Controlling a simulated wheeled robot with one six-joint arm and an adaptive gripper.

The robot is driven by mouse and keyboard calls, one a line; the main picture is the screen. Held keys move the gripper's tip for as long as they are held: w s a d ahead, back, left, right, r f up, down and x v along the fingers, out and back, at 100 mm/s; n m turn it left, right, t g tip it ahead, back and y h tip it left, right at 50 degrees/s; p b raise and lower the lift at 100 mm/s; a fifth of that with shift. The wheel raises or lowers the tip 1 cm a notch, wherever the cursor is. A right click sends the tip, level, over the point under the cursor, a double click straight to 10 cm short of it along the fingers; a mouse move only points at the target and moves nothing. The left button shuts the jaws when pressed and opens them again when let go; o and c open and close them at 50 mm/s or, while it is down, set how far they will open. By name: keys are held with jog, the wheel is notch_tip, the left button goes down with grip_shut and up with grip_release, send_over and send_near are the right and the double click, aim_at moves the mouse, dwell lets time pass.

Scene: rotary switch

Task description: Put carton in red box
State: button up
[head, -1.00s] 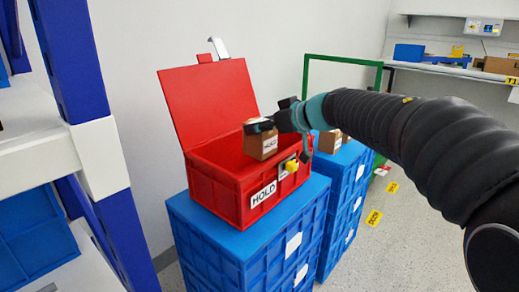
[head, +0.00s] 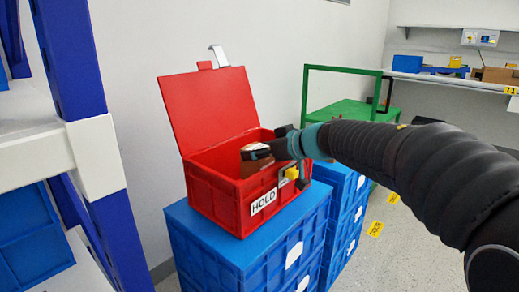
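The red box (head: 222,198) stands with its lid (head: 212,108) raised on a stack of blue crates. A "HOLD" label and a yellow rotary knob (head: 291,174) are on its front. The brown carton (head: 254,168) is down inside the box opening, toward its right side, with its lower part hidden by the front wall. My gripper (head: 264,152) reaches in from the right over the box rim, its fingers shut on the carton's upper part. The far finger is partly hidden.
Blue crate stacks (head: 248,250) stand under and right of the box. A green-framed cart (head: 345,112) is behind my arm. Blue and white shelving (head: 95,150) stands close on the left. A workbench (head: 450,78) is at the back right.

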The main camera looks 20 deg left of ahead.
jog(key=shift+f, duration=0.3)
jog(key=o, duration=1.3)
